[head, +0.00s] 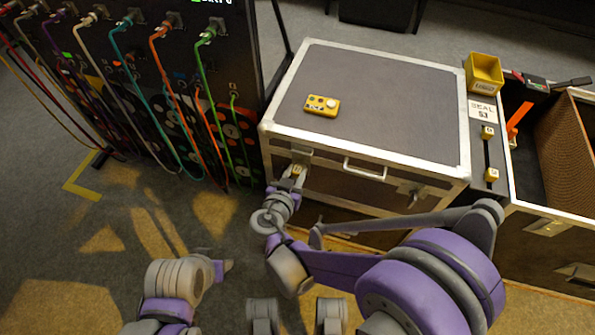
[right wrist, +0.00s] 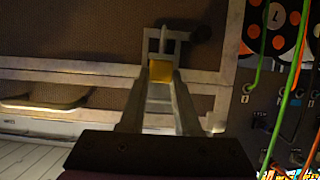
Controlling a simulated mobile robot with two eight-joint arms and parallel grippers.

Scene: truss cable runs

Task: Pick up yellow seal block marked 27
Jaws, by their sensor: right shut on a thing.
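My right gripper (head: 295,176) is at the front left of the large grey case, by its front face. It is shut on a small yellow block (head: 297,170). In the right wrist view the yellow block (right wrist: 160,70) sits between the two fingertips (right wrist: 160,80), with the case's metal trim behind it. I cannot read any number on the block. Two other small yellow blocks, an upper one (head: 488,132) and a lower one (head: 492,174), sit on a dark strip at the right.
The grey case (head: 400,85) has a yellow handheld device (head: 322,105) on top and a handle (head: 365,169) in front. A yellow bin (head: 484,73) stands right of it, beside an open case (head: 560,140). A cable panel (head: 150,60) with hanging coloured cables stands at the left.

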